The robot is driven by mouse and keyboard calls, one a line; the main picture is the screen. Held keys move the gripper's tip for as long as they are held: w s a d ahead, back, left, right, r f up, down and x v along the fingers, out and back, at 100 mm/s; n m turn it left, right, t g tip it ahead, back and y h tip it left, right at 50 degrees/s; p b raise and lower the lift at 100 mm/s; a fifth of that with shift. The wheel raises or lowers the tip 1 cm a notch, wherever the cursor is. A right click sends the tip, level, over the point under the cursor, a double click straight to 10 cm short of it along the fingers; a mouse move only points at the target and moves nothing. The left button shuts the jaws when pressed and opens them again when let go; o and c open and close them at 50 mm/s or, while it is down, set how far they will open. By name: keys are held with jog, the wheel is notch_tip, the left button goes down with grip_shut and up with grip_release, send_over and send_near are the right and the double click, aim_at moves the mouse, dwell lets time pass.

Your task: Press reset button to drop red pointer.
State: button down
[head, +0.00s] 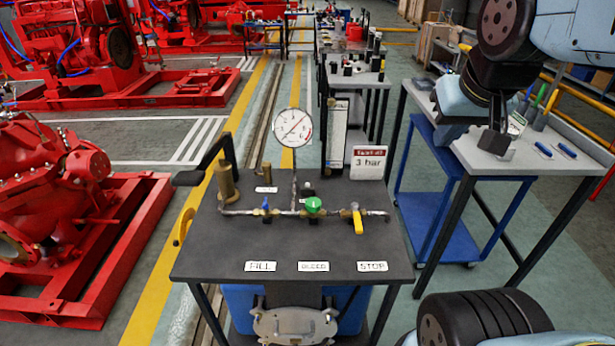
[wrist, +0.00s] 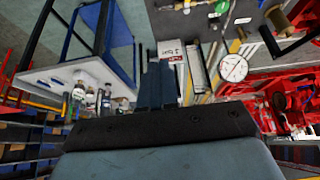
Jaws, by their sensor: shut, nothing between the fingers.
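A round white pressure gauge (head: 292,127) stands on a pipe above the dark bench top. A red pointer (head: 297,124) slants towards the upper right of its dial. The gauge also shows in the wrist view (wrist: 233,68), tilted by the camera angle. A green round knob (head: 314,205) sits on the pipe, between a blue-handled valve (head: 266,206) and a yellow-handled valve (head: 357,218). I cannot tell which part is the reset button. My gripper (head: 497,150) is shut and empty, right of the bench and well apart from the gauge. Its fingers (wrist: 157,84) also show in the wrist view.
The dark bench (head: 230,245) carries FILL, BLEED and STOP labels, a brass cylinder with a black lever (head: 205,160), and a "3 bar" sign (head: 368,163). A grey table (head: 500,160) with tools and a blue cart stand right. Red pumpsets (head: 60,210) stand left.

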jog(key=w+a+f+m+t, duration=0.1)
jog(key=w+a+f, duration=0.15)
jog(key=w, duration=1.05)
jog(key=m+y, duration=0.1)
jog(key=y, duration=0.4)
send_over(308, 185)
notch_tip(308, 185, down, 21)
jog(key=shift+d+r+t, duration=0.15)
jog(key=shift+d+t, duration=0.1)
jog(key=shift+t, duration=0.15)
jog(key=shift+f, duration=4.45)
jog(key=shift+f, duration=0.1)
jog(key=shift+s+f, duration=0.1)
jog(key=shift+f, duration=0.1)
